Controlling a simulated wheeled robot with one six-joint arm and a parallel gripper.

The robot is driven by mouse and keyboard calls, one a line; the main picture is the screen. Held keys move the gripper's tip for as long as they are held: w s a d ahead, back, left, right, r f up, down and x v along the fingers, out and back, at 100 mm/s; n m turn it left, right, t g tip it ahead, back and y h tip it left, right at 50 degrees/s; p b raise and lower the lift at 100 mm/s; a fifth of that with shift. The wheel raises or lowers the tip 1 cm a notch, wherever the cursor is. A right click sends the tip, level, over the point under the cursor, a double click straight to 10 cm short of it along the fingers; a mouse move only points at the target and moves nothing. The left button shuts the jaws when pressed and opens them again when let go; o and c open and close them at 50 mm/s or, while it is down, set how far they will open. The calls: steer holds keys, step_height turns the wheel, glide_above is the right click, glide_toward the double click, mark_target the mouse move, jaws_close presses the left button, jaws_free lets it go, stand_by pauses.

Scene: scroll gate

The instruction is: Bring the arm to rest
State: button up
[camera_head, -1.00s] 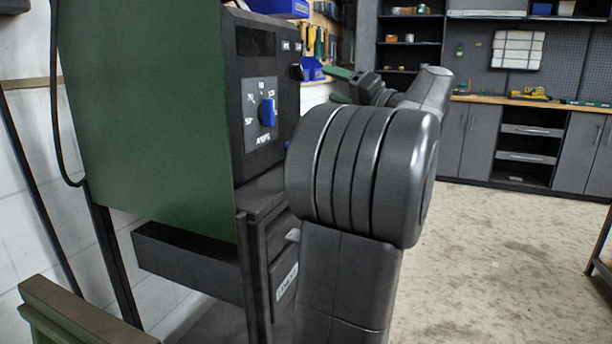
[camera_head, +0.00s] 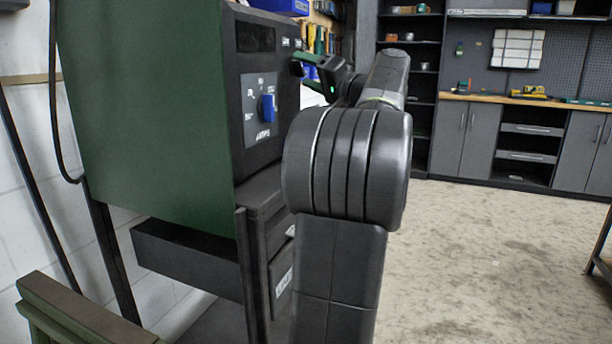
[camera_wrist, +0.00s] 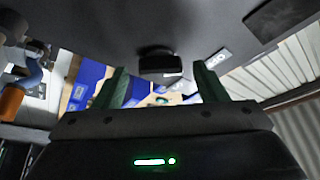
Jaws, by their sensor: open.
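My gripper (camera_head: 309,63) has green fingers and sits at the upper middle of the head view, just right of the black control panel's top. In the wrist view my gripper (camera_wrist: 160,88) shows its two green fingers spread apart with nothing between them. My arm rises in the middle of the head view and hides part of the room behind it. The machine's black control panel (camera_head: 245,90) carries a blue knob (camera_head: 268,107) on a grey dial plate. A dark panel face (camera_wrist: 215,25) spans the top of the wrist view.
The green machine housing (camera_head: 150,120) stands close on the left, with a dark drawer unit (camera_head: 281,262) below the panel. Blue bins (camera_head: 285,6) are behind it. Grey cabinets (camera_head: 480,140) with a wooden top line the back. The floor (camera_head: 480,250) at right is clear.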

steer(key=shift+w+a+r+m+p, duration=0.25)
steer(key=shift+a+r+m+p, duration=0.1)
steer(key=shift+p, duration=0.35)
steer(key=m+h+p, duration=0.1)
steer(key=m+p, duration=0.2)
steer(key=p, duration=0.2)
steer(key=m+h+p, duration=0.1)
steer(key=m+p, duration=0.2)
steer(key=p, duration=0.3)
steer(key=shift+s+d+r+h, duration=0.1)
steer(key=shift+s+r+h, duration=0.1)
steer(key=shift+h, duration=0.2)
steer(key=shift+m+p, duration=0.55)
steer(key=shift+p, duration=0.7)
steer(key=m+g+h+p, duration=0.1)
steer(key=m+p, duration=0.2)
steer(key=p, duration=0.5)
steer(key=shift+r, duration=0.1)
steer(key=m+g+p, duration=0.1)
steer(key=m+p, duration=0.2)
steer(key=p, duration=0.6)
steer(key=shift+w+r+g+p, duration=0.1)
steer(key=shift+r+g+p, duration=0.05)
steer(key=shift+g+p, duration=0.2)
steer(key=shift+f+m+g+h+p, duration=0.25)
steer(key=shift+m+p, duration=0.25)
steer(key=shift+p, duration=0.85)
